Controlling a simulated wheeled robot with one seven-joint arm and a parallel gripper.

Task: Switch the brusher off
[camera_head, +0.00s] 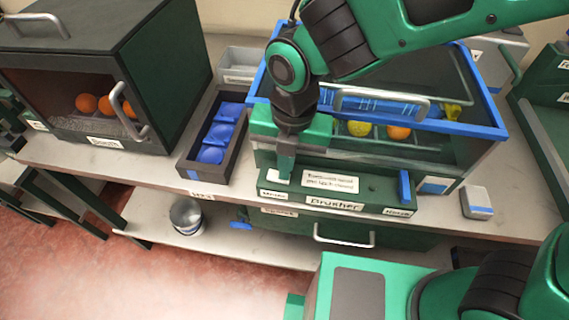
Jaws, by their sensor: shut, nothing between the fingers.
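The brusher (480,130) is a clear-sided tank with a blue rim and a green front panel. Its "Brusher" label (334,203) is on the panel's front face. A pale switch or button (275,177) sits at the panel's left end, above a small label. A blue lever (405,186) stands upright at the right end. My gripper (286,172) is shut and empty, pointing down at the pale switch. Its tips seem to touch or nearly touch it, and they hide part of it. I cannot tell the switch's position.
A yellow fruit (358,128) and an orange (398,132) are inside the brusher. A handle (383,93) crosses its top. Left are a dark tray with blue items (186,160) and a dark cabinet (165,110) holding oranges. A small grey box (477,202) stands right.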

